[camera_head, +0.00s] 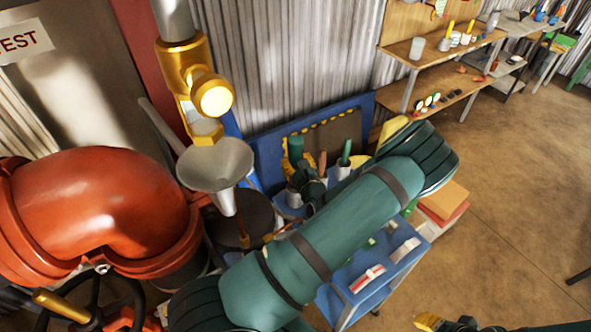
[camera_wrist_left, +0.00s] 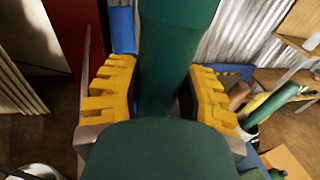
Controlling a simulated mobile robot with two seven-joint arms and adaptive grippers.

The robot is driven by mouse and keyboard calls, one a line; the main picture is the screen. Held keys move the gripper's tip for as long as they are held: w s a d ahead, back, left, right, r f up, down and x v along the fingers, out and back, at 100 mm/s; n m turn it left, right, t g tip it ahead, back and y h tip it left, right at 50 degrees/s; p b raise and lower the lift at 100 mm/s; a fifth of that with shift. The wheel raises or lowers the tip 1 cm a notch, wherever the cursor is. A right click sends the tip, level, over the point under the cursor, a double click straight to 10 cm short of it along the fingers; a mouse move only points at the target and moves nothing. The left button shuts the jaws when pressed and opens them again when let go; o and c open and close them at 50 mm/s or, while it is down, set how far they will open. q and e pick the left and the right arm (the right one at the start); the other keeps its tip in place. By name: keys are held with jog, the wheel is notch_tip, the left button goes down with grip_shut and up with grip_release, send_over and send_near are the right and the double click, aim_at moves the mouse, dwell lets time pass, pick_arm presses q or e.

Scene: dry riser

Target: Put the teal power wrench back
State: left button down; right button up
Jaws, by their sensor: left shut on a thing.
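The teal power wrench (camera_wrist_left: 168,55) fills the middle of the left wrist view, between the yellow finger pads of my left gripper (camera_wrist_left: 163,95). A wide teal part of it shows at the bottom of that view. My left gripper (camera_head: 298,180) is shut on the wrench. In the head view the wrench's top (camera_head: 295,147) stands up above the blue cart (camera_head: 388,280), and my own teal arm hides much of the rest. I cannot tell whether the wrench touches the cart. My right gripper (camera_head: 432,321) only partly shows at the bottom right edge.
White cups with a green-handled tool (camera_head: 346,152) stand close right of the left gripper. A grey funnel (camera_head: 215,165) under a brass fitting and a large red pipe elbow (camera_head: 95,205) are at left. A red-and-white thing (camera_head: 367,278) lies on the cart.

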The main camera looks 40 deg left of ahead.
aim_at(296, 169)
pick_arm(q)
notch_tip(296, 169, down, 3)
jog(key=shift+f, duration=0.1)
jog(key=c, duration=0.6)
grip_release()
jog(key=v, duration=1.2)
jog(key=shift+b, duration=0.4)
